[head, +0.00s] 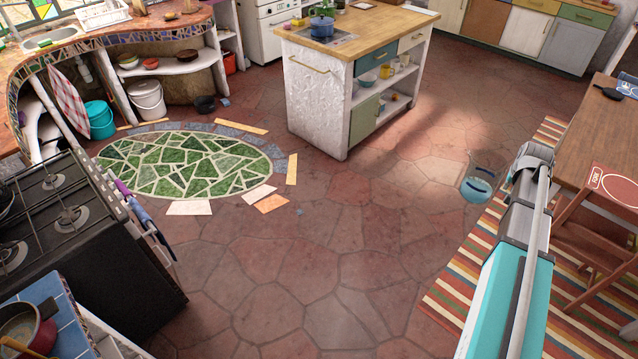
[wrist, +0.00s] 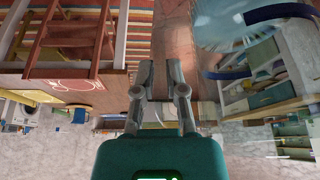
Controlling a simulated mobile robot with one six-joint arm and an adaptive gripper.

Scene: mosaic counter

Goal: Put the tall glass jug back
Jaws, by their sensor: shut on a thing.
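The tall glass jug (head: 477,189) is clear with blue parts and hangs in the air left of the end of my arm in the head view. In the wrist view the jug (wrist: 250,28) shows at the upper right as clear glass with blue bands, beside my fingers. My gripper (wrist: 161,64) is shut on the jug; the exact contact is hard to see through the clear glass. In the head view my arm's end largely hides the fingers.
A wooden table (head: 603,130) with a wooden chair (head: 600,215) stands at the right on a striped rug (head: 445,290). A white island (head: 317,105) with a wooden top and open shelves stands ahead. A stove (head: 80,230) is at the left. The tiled floor between is clear.

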